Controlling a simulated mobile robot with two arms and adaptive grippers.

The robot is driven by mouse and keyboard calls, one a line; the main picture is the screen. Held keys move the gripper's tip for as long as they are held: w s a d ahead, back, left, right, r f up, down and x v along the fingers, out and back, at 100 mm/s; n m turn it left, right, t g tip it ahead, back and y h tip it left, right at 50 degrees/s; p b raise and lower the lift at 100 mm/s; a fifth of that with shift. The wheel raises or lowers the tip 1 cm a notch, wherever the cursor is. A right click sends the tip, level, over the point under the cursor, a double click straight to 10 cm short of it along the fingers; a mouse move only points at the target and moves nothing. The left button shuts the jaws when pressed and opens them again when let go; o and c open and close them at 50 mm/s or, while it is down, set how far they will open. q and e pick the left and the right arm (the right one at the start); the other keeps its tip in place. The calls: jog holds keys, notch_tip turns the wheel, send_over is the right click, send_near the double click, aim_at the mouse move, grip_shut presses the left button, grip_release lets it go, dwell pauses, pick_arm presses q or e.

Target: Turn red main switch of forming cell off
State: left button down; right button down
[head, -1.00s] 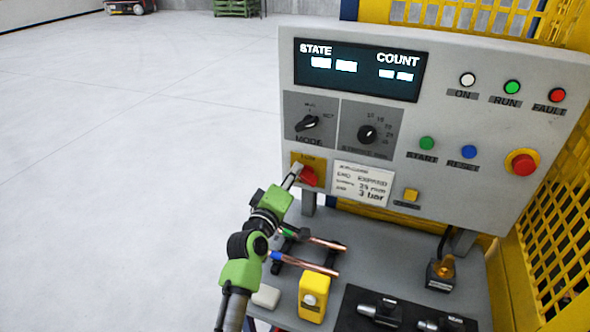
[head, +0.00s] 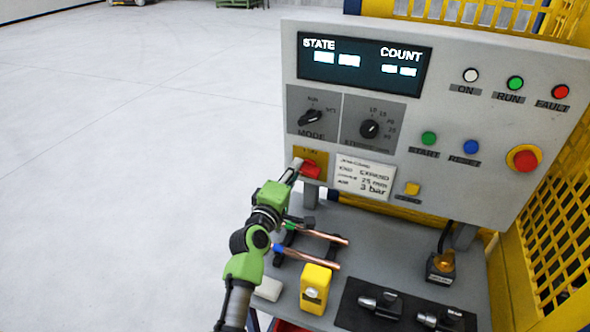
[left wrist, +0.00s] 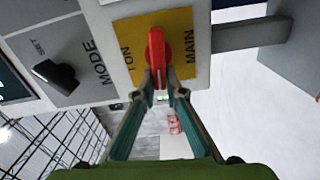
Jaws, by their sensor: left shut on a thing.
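The red main switch (head: 311,170) sits on a yellow plate (head: 321,157) at the lower left of the grey control panel. In the left wrist view its red handle (left wrist: 156,52) crosses the yellow plate (left wrist: 183,35), between the partly readable ON mark and the word MAIN. The handle lies about level across the panel. My left gripper (head: 296,165) reaches it from the left, and in the left wrist view the fingertips (left wrist: 160,88) are shut on the handle's near end. My right gripper is not in view.
The MODE knob (head: 311,118) is just above the switch, with the stroke knob (head: 369,128) to its right. Below, the bench holds copper tubes (head: 318,236), a yellow box (head: 315,290) and a black fixture (head: 400,308). Open floor (head: 130,150) lies to the left.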

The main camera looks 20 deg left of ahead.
pick_arm(q)
jog(key=c, duration=2.1)
grip_release()
jog(key=shift+w, duration=0.1)
jog(key=s, duration=1.2)
jog(key=shift+a, duration=0.2)
